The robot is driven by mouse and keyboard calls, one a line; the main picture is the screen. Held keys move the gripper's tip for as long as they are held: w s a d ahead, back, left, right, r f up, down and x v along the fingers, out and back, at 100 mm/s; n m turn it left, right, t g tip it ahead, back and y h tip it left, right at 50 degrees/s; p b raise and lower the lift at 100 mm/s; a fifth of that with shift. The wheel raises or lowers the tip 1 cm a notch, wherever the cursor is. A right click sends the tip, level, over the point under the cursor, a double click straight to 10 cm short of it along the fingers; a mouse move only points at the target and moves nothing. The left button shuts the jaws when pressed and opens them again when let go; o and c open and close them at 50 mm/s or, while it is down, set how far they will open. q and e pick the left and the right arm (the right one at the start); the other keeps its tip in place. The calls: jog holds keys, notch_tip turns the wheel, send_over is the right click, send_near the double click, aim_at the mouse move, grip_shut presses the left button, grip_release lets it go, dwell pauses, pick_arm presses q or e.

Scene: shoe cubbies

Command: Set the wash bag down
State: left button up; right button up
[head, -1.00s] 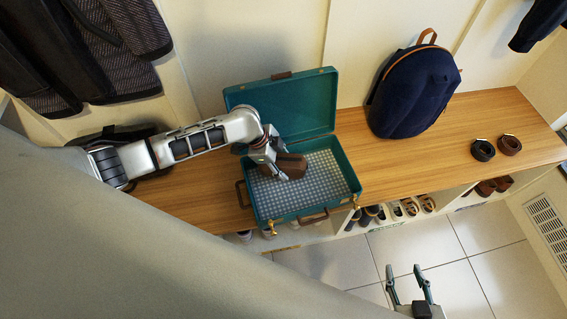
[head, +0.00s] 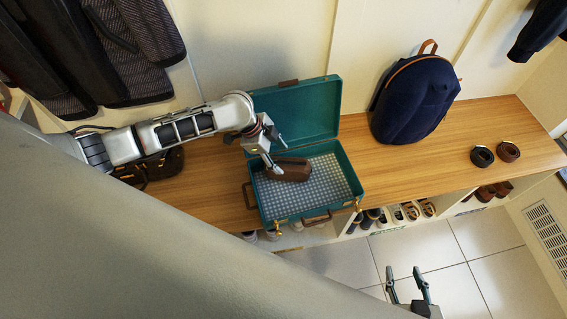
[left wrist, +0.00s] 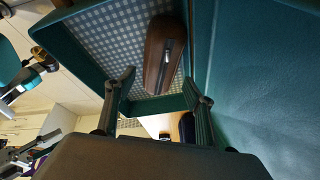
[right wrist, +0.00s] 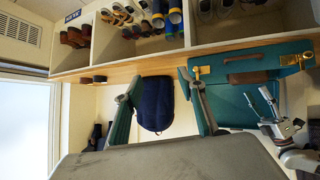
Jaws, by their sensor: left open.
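The brown wash bag (head: 289,169) lies inside the open teal suitcase (head: 344,205), on its checked lining, towards the left. It also shows with its zip in the left wrist view (left wrist: 165,54). My left gripper (head: 277,156) is open just above and behind the bag, at the suitcase's left side. In the left wrist view the bag is beyond the spread fingers (left wrist: 160,90), apart from them. My right gripper (head: 406,273) is open and empty over the floor in front of the bench; its spread fingers show in the right wrist view (right wrist: 160,90).
The suitcase stands on a wooden bench (head: 455,150) with its lid (head: 305,105) up against the wall. A navy backpack (head: 414,98) stands to the right, then two rolled belts (head: 483,156). A dark brown bag (head: 160,166) sits under my left arm. Shoes fill the cubbies below.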

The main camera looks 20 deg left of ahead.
pick_arm(q)
jog(key=v, duration=0.3)
jog(key=shift+a+r+p, duration=0.1)
jog(key=shift+r+p, duration=0.15)
jog(key=shift+p, duration=0.1)
jog(key=shift+s, duration=0.2)
jog(key=s+d+f+n+t+h, duration=0.2)
jog(key=s+d+f+n+t, duration=0.2)
jog(key=s+d, duration=0.55)
jog(key=s+a+r+n+t+y, duration=0.1)
jog(key=s+a+n+t+y, duration=0.2)
jog(key=s+a+n, duration=0.3)
jog(key=s+t, duration=0.1)
jog(key=s, duration=0.2)
jog(key=shift+s+a+n+y, duration=0.25)
jog(key=shift+s+n+y, duration=0.05)
jog(key=shift+s+y, duration=0.1)
jog(key=shift+r, duration=0.1)
